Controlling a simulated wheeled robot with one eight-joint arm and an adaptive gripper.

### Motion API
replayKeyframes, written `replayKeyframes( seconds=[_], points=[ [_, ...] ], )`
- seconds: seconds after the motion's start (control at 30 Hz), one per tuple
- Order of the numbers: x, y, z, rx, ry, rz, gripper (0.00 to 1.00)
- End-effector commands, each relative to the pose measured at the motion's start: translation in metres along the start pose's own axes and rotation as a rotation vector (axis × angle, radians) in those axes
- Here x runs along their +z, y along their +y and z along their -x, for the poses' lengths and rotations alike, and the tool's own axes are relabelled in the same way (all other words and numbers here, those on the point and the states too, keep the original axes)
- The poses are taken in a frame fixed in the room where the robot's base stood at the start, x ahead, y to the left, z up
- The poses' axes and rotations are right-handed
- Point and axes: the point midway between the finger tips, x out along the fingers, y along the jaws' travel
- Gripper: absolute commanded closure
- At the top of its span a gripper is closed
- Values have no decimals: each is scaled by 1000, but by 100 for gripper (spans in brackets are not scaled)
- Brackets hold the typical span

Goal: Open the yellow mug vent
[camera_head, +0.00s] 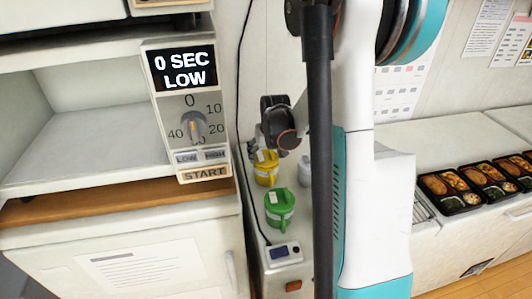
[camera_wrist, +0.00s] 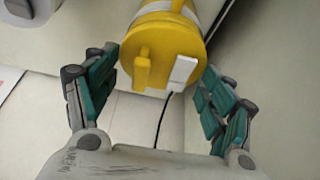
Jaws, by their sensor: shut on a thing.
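The yellow mug (camera_head: 266,174) stands on the narrow counter behind the green mug. In the wrist view the yellow mug (camera_wrist: 164,24) is at the top centre, with its lid facing the camera. The lid carries a white tab (camera_wrist: 184,71), which looks like the vent, and a yellow raised bar (camera_wrist: 142,67). Whether the vent is open cannot be told. My gripper (camera_wrist: 160,82) has one finger on each side of the mug and is shut on it. In the head view my gripper (camera_head: 262,152) is at the top of the yellow mug, partly covering it.
A green mug (camera_head: 279,213) stands in front, and a grey mug (camera_head: 304,172) stands to the right, partly behind my arm. A small display device (camera_head: 283,252) sits at the counter's front. The microwave panel (camera_head: 187,115) is close on the left. Bento trays (camera_head: 452,204) lie far right.

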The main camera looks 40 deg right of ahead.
Motion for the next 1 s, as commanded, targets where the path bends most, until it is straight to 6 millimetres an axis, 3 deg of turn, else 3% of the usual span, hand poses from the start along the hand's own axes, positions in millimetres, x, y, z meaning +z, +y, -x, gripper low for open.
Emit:
replayKeyframes(
  seconds=[0.93,0.97,1.0],
  points=[
    [0,0,0,0,0,0,46],
    [0,0,0,0,0,0,20],
    [0,0,0,0,0,0,11]
  ],
)
